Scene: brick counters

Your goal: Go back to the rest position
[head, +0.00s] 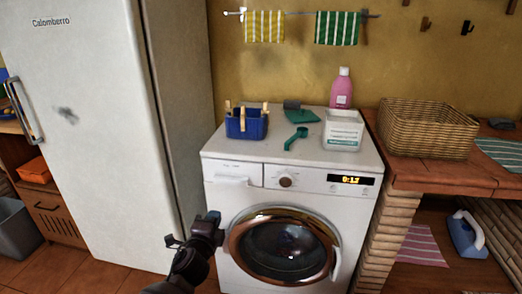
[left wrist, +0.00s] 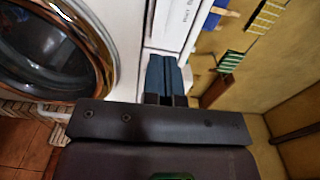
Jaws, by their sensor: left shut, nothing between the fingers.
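My left gripper (head: 190,242) is in front of the lower left part of the white washing machine (head: 230,185) in the head view. Its fingers also show in the left wrist view (left wrist: 165,80), shut with nothing between them. The machine's round copper-rimmed door (head: 285,247) is to the right of the gripper and looks closed. Whether the gripper touches the machine cannot be told. My right gripper is in neither view.
On the machine stand a blue basket with pegs (head: 246,123), a green scoop (head: 296,137), a white tub (head: 342,132) and a pink bottle (head: 342,90). A fridge (head: 85,130) stands left. A brick counter (head: 430,175) with a wicker basket (head: 425,128) is right.

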